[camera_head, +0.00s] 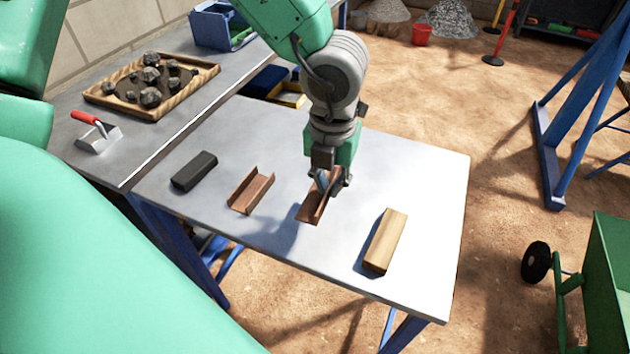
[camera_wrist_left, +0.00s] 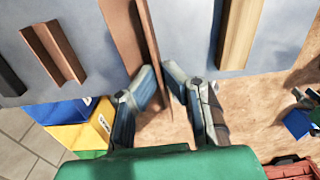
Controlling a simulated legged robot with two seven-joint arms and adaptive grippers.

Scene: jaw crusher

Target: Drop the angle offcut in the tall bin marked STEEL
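The angle offcut (camera_head: 310,210), a rust-brown L-shaped piece, is at the middle of the grey table. It also shows in the left wrist view (camera_wrist_left: 124,35). My left gripper (camera_head: 332,182) points down over it, with its fingers (camera_wrist_left: 160,80) close on both sides of the upright flange; it looks shut on that flange. Whether the offcut touches the table is unclear. A blue bin (camera_wrist_left: 58,110) and a yellow bin (camera_wrist_left: 80,135) with a white label stand beyond the table edge; I cannot read STEEL on any. My right gripper is not in view.
On the table lie a dark bar (camera_head: 194,171), a rust-brown channel piece (camera_head: 251,190) and a wooden block (camera_head: 385,241). A bench at the left holds a tray of rocks (camera_head: 190,88) and a trowel (camera_head: 98,136). A blue frame (camera_head: 548,165) stands right.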

